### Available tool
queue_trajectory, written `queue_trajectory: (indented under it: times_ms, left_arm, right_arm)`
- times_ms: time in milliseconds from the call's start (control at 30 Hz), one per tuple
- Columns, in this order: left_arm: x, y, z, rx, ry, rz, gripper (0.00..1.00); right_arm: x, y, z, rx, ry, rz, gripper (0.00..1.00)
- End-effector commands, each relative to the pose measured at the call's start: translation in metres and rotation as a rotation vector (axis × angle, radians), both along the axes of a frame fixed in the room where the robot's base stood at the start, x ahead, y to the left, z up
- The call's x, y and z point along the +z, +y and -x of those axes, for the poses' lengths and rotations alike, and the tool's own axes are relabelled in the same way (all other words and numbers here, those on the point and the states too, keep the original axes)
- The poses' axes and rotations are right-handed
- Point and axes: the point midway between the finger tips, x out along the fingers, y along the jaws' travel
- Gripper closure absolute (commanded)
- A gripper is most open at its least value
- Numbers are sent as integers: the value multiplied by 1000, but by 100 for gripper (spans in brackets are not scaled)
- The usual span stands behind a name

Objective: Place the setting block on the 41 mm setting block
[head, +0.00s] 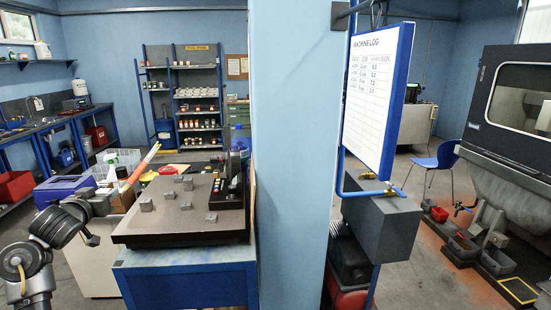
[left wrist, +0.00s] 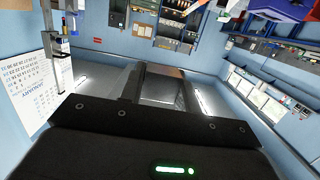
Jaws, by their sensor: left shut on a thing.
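My left gripper (head: 118,196) is at the left of the dark surface plate (head: 180,232) in the head view. In the left wrist view its two dark fingers (left wrist: 160,92) are closed on a small grey block (left wrist: 161,88), which looks like the setting block. The held block is not clear in the head view. Several small grey blocks stand on the plate, among them one at its left front (head: 146,204), one near its middle (head: 186,205) and one at its front right (head: 211,218). I cannot tell which is the 41 mm setting block. My right gripper is not in view.
A black instrument (head: 232,180) stands at the plate's right end. A light blue pillar (head: 290,150) rises just right of the bench. A blue box (head: 64,189) and a slanted orange-and-white stick (head: 142,167) are near my left arm. Bare plate shows between the blocks.

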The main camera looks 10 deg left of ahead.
Motion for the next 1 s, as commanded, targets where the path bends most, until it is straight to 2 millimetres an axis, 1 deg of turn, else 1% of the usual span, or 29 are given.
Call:
queue_trajectory:
  times_ms: [167, 267, 333, 433, 567, 600, 667, 700, 767, 800, 867, 900, 1000]
  left_arm:
    - [17, -9, -1, -29, -4, -6, 98]
    - [31, -24, -2, -65, -4, -9, 98]
    - [38, -45, -3, -106, -3, -11, 98]
    - [35, -88, -3, -193, 3, -11, 98]
    - [16, -150, 2, -321, 4, -6, 98]
    - [7, -171, 6, -364, 5, -5, 98]
    - [-8, -204, 13, -433, 5, -2, 98]
    - [-19, -226, 20, -478, 5, 0, 98]
    - [-36, -258, 32, -546, 6, 3, 98]
    - [-47, -280, 42, -591, 5, 6, 98]
    - [-65, -309, 57, -652, 5, 8, 98]
    - [-75, -326, 68, -691, 3, 11, 98]
    - [-101, -364, 95, -768, 3, 12, 98]
  right_arm:
    - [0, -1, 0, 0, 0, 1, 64]
    - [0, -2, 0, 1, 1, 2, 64]
    - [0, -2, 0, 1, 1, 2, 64]
    - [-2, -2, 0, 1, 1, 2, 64]
    - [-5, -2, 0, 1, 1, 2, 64]
    - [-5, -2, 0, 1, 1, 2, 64]
    - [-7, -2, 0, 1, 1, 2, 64]
    - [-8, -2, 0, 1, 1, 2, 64]
    - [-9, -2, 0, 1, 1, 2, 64]
    - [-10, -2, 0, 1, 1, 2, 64]
    - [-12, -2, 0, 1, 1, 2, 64]
    - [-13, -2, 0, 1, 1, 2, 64]
    - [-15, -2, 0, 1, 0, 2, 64]
